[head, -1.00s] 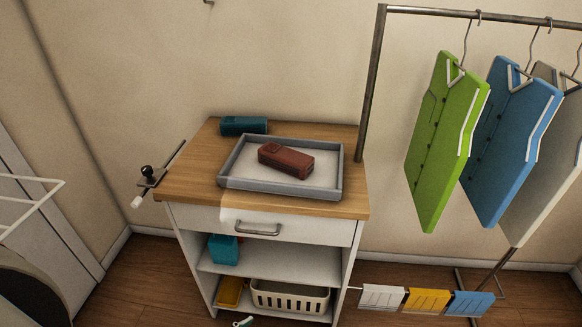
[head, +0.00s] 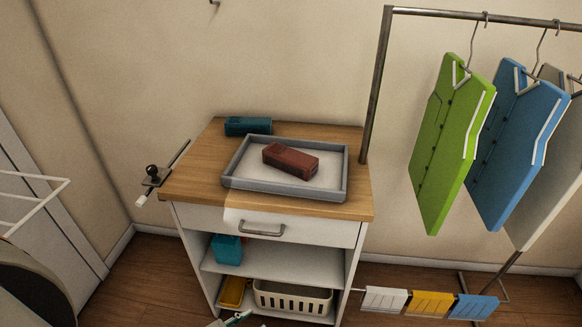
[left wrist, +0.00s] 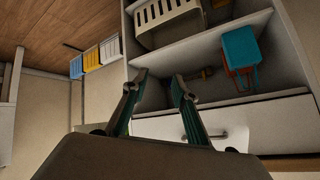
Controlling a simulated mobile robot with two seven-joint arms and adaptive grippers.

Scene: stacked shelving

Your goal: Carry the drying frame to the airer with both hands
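A low rail (head: 358,290) carries a white, a yellow and a blue cloth (head: 475,307) at the lower right of the head view; I cannot tell whether it is the drying frame. The cloths also show at the left of the left wrist view (left wrist: 92,60). A white wire rack (head: 30,208), possibly the airer, is cut off at the left edge. My left gripper (left wrist: 160,76) has its two fingers apart and nothing between them, in front of the cabinet. A gripper tip, apparently its, shows at the head view's bottom edge (head: 237,318). My right gripper is not seen.
A wood-topped cabinet (head: 195,180) bears a grey tray (head: 235,181) with a brown-red block (head: 290,160), and a teal block (head: 247,126). Its shelves hold a basket (head: 292,299) and a blue container (head: 227,248). A tall metal clothes rail (head: 378,80) stands right.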

